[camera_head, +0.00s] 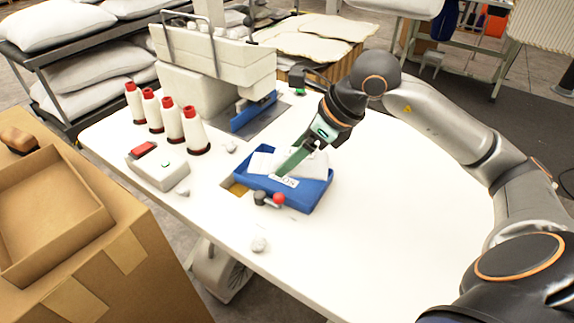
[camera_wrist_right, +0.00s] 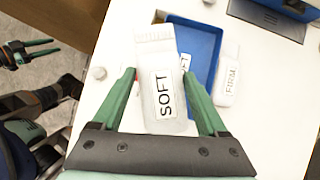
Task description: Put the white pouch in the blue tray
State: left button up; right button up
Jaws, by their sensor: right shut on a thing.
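The blue tray (camera_head: 318,198) sits on the white table, and part of it shows in the right wrist view (camera_wrist_right: 205,45). My right gripper (camera_wrist_right: 161,75) is shut on a white pouch labelled SOFT (camera_wrist_right: 165,120), held between its green fingers. In the head view this gripper (camera_head: 285,170) points down over the tray, where white pouch material (camera_head: 312,168) shows around the fingers. Whether the pouch touches the tray floor is unclear. Another white pouch labelled FIRM (camera_wrist_right: 229,75) lies along the tray's side. My left gripper (camera_wrist_right: 45,47) appears open and empty in the wrist view.
Several red-topped thread cones (camera_head: 172,118) and a control box (camera_head: 158,168) are at left. A red ball (camera_head: 279,198) and a dark knob (camera_head: 260,198) sit at the tray's front. The right side of the table is clear.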

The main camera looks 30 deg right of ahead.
aim_at(287, 181)
jog(key=w+f, duration=0.2)
jog(key=w+d+f, duration=0.1)
jog(key=w+f, duration=0.1)
jog(key=w+d+f, duration=0.1)
jog(key=w+f, duration=0.1)
jog(key=shift+d+f+p, duration=0.15)
jog(key=shift+f+p, duration=0.15)
jog(key=shift+f, duration=0.1)
notch_tip(287, 181, down, 3)
jog(key=shift+s+r+p, duration=0.1)
jog(key=shift+p, duration=0.2)
jog(key=shift+f+b, duration=0.25)
jog(key=shift+b, duration=0.05)
jog(key=o, duration=1.4)
jog(key=shift+r, duration=0.1)
jog(key=shift+c, duration=0.2)
jog(key=shift+r, duration=0.1)
